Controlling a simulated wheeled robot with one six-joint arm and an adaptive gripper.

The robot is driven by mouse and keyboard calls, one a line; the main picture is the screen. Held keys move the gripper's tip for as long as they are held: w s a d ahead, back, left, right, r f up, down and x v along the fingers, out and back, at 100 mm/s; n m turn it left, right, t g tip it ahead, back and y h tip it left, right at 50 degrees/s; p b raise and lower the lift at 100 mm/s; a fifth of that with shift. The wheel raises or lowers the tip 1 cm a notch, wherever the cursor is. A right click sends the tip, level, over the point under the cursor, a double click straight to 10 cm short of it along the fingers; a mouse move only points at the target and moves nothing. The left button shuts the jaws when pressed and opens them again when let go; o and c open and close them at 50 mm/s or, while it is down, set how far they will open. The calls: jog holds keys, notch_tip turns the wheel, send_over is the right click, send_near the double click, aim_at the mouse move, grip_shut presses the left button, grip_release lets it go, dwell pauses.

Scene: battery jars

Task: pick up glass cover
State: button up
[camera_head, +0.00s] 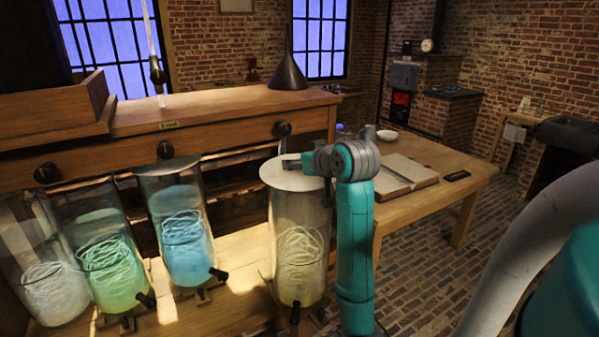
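A pale, flat round glass cover (290,176) lies on top of the rightmost glass jar (298,215). That jar stands upright and holds tangled yellowish strands. My teal and grey arm stands just right of the jar, and its grey wrist is level with the cover. The end of my gripper (296,160) shows as a small grey part at the cover's back right edge. My wrist hides much of it, so its fingers and any contact with the cover are unclear. A similar pale cover (166,166) sits on the jar with blue strands (186,240).
Jars with green (112,265) and white strands (50,285) stand farther left. Dark taps stick out low on the jars. A wooden cabinet (230,110) with dark knobs and a dark funnel (288,74) is behind.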

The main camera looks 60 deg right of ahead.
grip_shut()
jog(key=shift+r, duration=0.15)
